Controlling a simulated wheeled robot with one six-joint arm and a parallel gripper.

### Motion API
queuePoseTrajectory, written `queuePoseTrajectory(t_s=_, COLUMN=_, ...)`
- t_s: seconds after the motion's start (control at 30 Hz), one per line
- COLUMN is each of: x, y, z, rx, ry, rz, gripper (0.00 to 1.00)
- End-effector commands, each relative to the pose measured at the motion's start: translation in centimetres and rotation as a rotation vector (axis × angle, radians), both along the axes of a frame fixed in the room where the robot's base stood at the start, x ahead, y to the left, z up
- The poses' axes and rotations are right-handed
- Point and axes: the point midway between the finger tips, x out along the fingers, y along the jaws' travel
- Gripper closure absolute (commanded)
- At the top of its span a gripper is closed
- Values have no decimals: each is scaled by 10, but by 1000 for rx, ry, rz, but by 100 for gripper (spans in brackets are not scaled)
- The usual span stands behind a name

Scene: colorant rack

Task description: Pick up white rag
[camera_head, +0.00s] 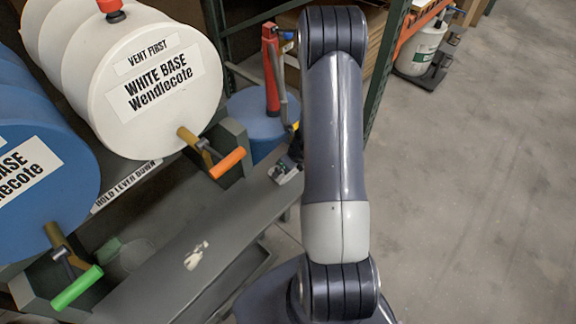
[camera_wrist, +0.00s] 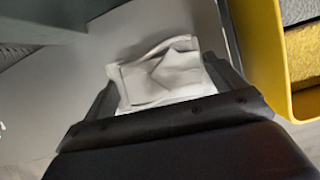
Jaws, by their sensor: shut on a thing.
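The white rag (camera_wrist: 165,72) shows in the wrist view, crumpled and folded. My gripper (camera_wrist: 160,85) is shut on it, with one dark finger at each side of the cloth. The rag is just above or touching the grey surface (camera_wrist: 120,30); I cannot tell which. In the head view my arm hides the gripper, and I do not make out the rag there.
A yellow bin (camera_wrist: 262,60) with grey and yellow contents stands close to the right of my gripper. In the head view, a white drum (camera_head: 150,110) and a blue drum (camera_head: 40,200) with taps overhang a grey ledge (camera_head: 150,290) with a white patch (camera_head: 197,255). Floor at right is clear.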

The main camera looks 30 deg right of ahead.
Motion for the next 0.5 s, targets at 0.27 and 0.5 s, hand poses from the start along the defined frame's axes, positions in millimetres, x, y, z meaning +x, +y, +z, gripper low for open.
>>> queuePoseTrajectory(t_s=0.27, x=-3, y=-1, z=16, rx=0, ry=0, rz=-2, gripper=32)
queuePoseTrajectory(t_s=0.5, x=-63, y=-19, z=9, rx=0, ry=-1, rz=-10, gripper=32)
